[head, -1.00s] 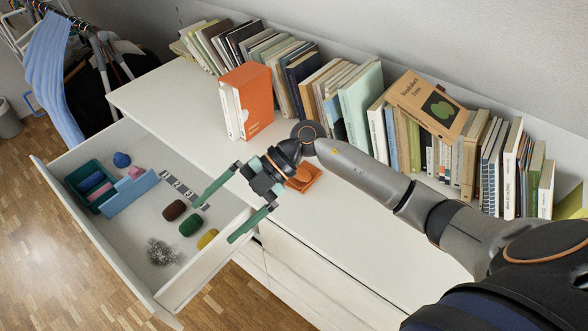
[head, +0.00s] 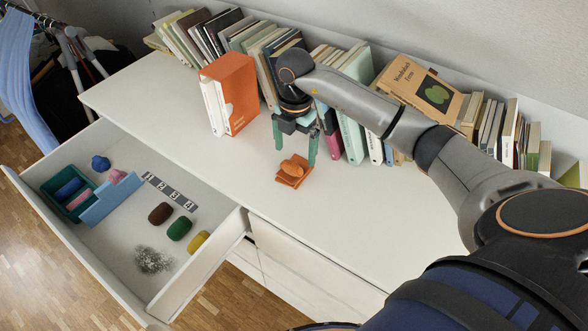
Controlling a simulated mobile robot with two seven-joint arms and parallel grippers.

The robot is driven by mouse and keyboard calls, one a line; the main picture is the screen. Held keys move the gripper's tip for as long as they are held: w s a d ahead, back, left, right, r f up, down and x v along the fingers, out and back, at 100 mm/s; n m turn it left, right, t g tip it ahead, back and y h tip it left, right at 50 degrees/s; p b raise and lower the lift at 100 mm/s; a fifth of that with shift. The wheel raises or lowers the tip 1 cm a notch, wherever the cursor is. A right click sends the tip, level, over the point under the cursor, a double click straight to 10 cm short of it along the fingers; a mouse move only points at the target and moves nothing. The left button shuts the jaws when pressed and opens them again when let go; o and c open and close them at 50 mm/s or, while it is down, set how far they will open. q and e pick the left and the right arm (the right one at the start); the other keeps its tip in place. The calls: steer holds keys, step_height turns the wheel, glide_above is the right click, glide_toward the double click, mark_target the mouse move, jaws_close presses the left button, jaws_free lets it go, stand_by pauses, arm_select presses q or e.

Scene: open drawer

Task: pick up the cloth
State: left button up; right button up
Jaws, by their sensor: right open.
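I cannot tell whether the lump is a fold or a separate thing. My right gripper (head: 296,151) points down just behind and above it, its two green fingers spread and nothing between them. The right fingertip comes close to the cloth's back edge in the picture; I cannot tell whether they touch. My left gripper is not in view.
A row of books (head: 352,112) stands along the wall, close behind the gripper. The open drawer (head: 118,235) at left holds a teal bin (head: 47,191), several coloured lumps and a numbered strip (head: 170,190). Dresser top in front is clear.

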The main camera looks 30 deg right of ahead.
mark_target(293, 163)
steer(key=f, duration=0.5)
steer(key=shift+w+a+f, duration=0.1)
steer(key=shift+a+f, duration=0.1)
steer(key=shift+a, duration=0.05)
steer(key=c, duration=1.4)
steer(key=shift+o, duration=0.2)
steer(key=shift+r, duration=0.2)
steer(key=shift+c, duration=0.8)
steer(key=shift+r, duration=0.25)
jaws_close()
step_height(293, 163, up, 2)
steer(key=shift+w+r, duration=0.1)
steer(key=shift+r, duration=0.1)
steer(key=a+r, duration=0.9)
steer(key=a, duration=0.5)
steer(key=shift+w+r, duration=0.15)
steer(key=shift+r, duration=0.25)
